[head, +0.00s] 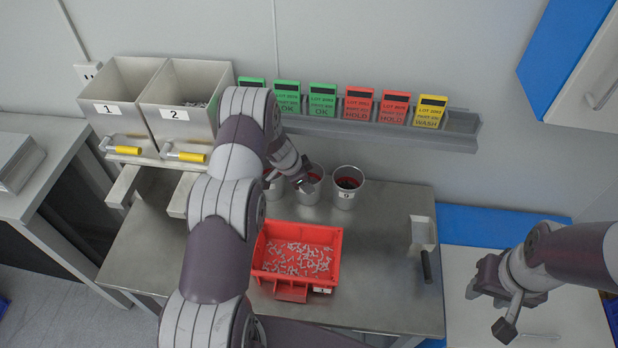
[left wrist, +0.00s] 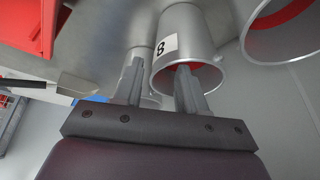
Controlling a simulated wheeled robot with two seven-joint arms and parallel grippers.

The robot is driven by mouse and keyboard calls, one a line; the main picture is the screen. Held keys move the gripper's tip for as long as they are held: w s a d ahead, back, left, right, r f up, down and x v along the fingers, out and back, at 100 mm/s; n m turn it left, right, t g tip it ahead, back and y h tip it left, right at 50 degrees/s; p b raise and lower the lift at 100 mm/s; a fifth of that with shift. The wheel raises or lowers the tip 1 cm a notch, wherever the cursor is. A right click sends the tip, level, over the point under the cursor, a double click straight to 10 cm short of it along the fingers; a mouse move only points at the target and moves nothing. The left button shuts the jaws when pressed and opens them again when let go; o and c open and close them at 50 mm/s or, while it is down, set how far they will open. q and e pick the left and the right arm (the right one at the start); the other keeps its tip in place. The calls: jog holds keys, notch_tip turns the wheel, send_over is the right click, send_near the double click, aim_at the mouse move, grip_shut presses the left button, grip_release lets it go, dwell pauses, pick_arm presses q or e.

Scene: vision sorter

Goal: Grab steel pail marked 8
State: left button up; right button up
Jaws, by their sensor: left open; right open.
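The steel pail marked 8 (left wrist: 184,36) fills the middle of the left wrist view, with a white label and a red inside at its mouth. My left gripper (left wrist: 160,84) is open there. One finger lies beside the pail's labelled side and the other overlaps its rim; I cannot tell whether that finger is inside the mouth. In the head view my left gripper (head: 304,184) is at the middle pail (head: 314,195) of a row, partly covering it. My right gripper (head: 495,308) is open and empty, far to the right.
A labelled pail (head: 343,200) stands close on the right, another (head: 273,188) on the left, partly hidden by my arm. A red bin (head: 335,250) of small parts sits in front. A scoop (head: 423,235) lies at the right. A card rail (head: 390,133) runs behind.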

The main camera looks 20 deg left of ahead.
aim_at(318, 193)
pick_arm(q)
jog(key=x, duration=0.3)
jog(key=p+x, duration=0.1)
jog(key=x, duration=0.1)
jog(key=shift+w+d+r, duration=0.15)
jog(key=shift+w+d, duration=0.2)
jog(key=shift+w, duration=0.05)
jog(key=shift+s+a, duration=0.2)
jog(key=shift+s, duration=0.05)
jog(key=shift+w, duration=0.1)
grip_shut()
jog(key=shift+w+d, duration=0.1)
jog(key=shift+d, duration=0.05)
